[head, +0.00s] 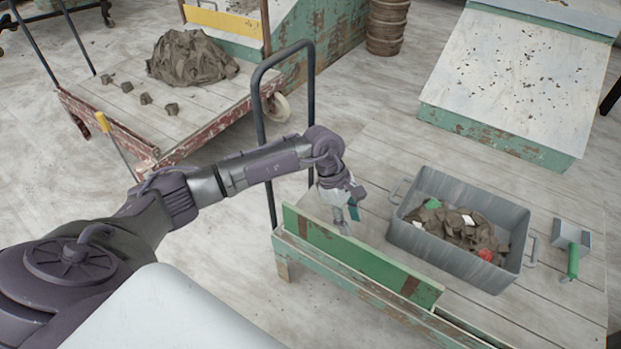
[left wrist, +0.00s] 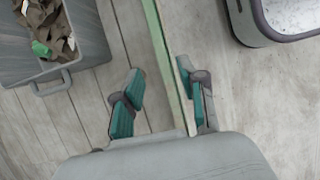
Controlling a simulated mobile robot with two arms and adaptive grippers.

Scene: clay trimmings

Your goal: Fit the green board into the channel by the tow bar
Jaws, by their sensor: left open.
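The green board (head: 325,238), worn brown in patches, stands on its long edge along the near side of a low plank cart. Its lower edge sits at a green-edged rail with a channel (head: 465,325), whose dark slot shows beyond the board's right end. How deep the board sits is hidden. The black tow bar (head: 258,110) rises by the board's left end. My left gripper (head: 345,218) is open at the board's top edge. In the left wrist view its teal fingers (left wrist: 162,92) lie on either side of the thin board (left wrist: 158,50). My right gripper is not in view.
A grey tub (head: 405,235) with clay scraps stands on the plank cart behind the board. A green-handled scraper (head: 573,260) lies right of it. Another cart (head: 125,105) with a clay heap (head: 190,58) stands at upper left. A sloped board (head: 520,75) stands at upper right.

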